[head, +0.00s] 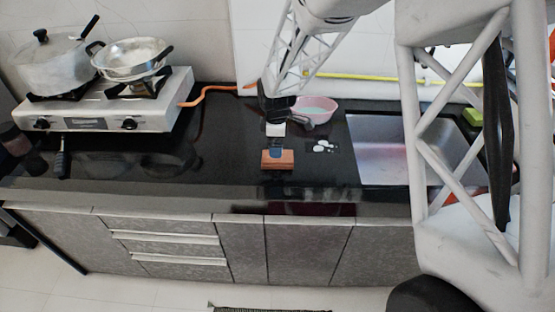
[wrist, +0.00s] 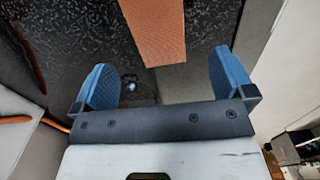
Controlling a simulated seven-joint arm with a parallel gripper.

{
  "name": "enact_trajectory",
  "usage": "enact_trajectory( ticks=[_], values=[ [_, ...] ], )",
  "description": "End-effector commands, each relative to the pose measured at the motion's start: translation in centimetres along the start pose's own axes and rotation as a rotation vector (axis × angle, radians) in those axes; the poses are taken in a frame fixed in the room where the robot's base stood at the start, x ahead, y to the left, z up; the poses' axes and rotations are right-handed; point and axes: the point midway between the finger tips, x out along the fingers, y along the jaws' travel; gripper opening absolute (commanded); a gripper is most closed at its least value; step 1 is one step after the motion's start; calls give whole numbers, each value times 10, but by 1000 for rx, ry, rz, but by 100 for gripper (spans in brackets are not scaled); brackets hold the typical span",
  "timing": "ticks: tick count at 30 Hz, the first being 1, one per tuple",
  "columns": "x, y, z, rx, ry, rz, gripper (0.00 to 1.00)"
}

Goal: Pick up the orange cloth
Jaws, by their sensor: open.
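The orange cloth (head: 278,160) is a small folded block on the dark countertop, near its front edge. In the wrist view it shows as a flat orange strip (wrist: 154,26) at the top centre, ahead of the fingers and between their lines. I cannot tell the exact height of the fingertips above the counter.
Farther right is the sink (head: 388,152). A gas stove (head: 105,113) with two pots stands left, its orange hose (head: 215,90) running behind. The counter left of the cloth is clear.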

Motion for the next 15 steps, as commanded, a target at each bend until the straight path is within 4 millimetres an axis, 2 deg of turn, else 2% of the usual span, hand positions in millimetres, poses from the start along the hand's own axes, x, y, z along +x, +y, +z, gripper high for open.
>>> enact_trajectory(
  ticks=[7, 15],
  values=[
    [20, 0, 0, 0, -1, -2, 100],
    [23, 0, 0, 1, 0, -1, 100]
  ],
)
